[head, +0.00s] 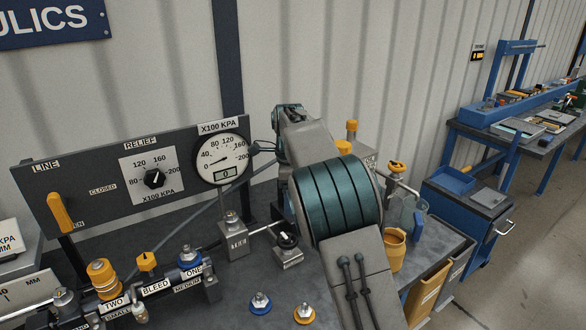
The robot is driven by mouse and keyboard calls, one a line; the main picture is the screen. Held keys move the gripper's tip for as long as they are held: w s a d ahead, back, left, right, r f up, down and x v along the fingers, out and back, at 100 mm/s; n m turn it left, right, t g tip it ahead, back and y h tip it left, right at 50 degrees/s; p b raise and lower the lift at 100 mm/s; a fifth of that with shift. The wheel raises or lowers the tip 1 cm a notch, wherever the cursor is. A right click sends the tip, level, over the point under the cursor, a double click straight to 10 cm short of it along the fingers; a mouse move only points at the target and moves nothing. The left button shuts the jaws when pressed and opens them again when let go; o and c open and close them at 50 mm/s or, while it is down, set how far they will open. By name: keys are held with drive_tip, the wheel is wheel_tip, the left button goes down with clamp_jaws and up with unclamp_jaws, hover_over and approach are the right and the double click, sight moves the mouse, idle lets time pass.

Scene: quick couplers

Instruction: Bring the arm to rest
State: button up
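My arm (338,198) reaches across the right half of the bench in the head view, a grey link in front and a teal banded joint behind it. A further grey link and a small teal joint (288,112) show beyond, near the wall. My gripper's fingers do not show, so I cannot see whether they hold anything.
A dark panel with a relief knob (154,178), pressure gauge (221,158) and yellow line lever (60,212) stands behind the bench (225,310). Couplers (190,262) sit front left. Two loose fittings (260,303) lie in front. An orange cup (392,250) stands right of my arm.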

drive_tip(key=s+d+r+n+t+y, duration=0.1)
drive_tip(key=s+d+r+n, duration=0.25)
drive_tip(key=s+d, duration=0.35)
drive_tip(key=s+d+r+n, duration=0.2)
drive_tip(key=s+d+n, duration=0.35)
drive_tip(key=s, duration=0.25)
drive_tip(key=s+d+f+n, duration=0.1)
drive_tip(key=s+f+n, duration=0.1)
drive_tip(key=s, duration=0.4)
drive_tip(key=s+d+f+n+t, duration=0.1)
drive_tip(key=s+d+f+n, duration=0.1)
drive_tip(key=s+n, duration=0.2)
drive_tip(key=s+d+f+n+t+h, duration=0.1)
drive_tip(key=s+d+f+n, duration=0.1)
drive_tip(key=s, duration=0.8)
drive_tip(key=shift+n, duration=0.6)
